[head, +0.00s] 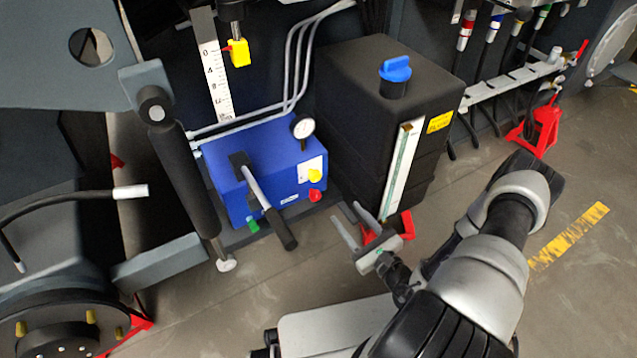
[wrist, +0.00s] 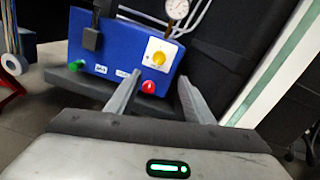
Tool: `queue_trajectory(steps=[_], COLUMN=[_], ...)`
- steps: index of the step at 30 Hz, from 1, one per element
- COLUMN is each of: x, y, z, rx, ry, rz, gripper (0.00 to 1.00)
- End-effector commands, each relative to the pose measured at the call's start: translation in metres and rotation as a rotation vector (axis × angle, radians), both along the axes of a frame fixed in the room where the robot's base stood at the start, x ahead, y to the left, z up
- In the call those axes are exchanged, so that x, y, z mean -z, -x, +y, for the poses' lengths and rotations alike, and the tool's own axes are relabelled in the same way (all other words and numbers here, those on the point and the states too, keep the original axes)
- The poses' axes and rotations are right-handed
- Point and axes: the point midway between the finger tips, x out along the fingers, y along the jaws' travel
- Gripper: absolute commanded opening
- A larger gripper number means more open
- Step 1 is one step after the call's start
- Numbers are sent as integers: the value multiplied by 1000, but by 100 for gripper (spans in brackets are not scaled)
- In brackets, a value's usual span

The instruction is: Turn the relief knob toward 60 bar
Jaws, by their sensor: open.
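A blue hydraulic unit (head: 262,165) stands left of centre and also shows in the wrist view (wrist: 118,50). A yellow knob (head: 315,176) sits on a white plate on its front; in the wrist view the knob (wrist: 158,57) is just above the line of my fingertips. No marking names it as the relief knob, and scale figures are too small to read. A red knob (wrist: 149,87) is below it, seen between my fingers. A round gauge (head: 303,127) stands on top. My gripper (head: 346,211) is open and empty, in front of the unit and apart from it.
A black tank (head: 345,110) with a blue cap (head: 396,69) stands close on the right. Open floor lies in front.

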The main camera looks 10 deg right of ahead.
Motion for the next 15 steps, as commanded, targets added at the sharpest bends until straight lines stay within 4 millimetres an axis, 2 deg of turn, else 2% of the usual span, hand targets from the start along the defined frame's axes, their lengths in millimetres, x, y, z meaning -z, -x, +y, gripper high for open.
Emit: queue_trajectory(steps=[15], x=[1], y=[-101], z=[38], rx=[-7], ry=[1], rz=[-3], gripper=[48])
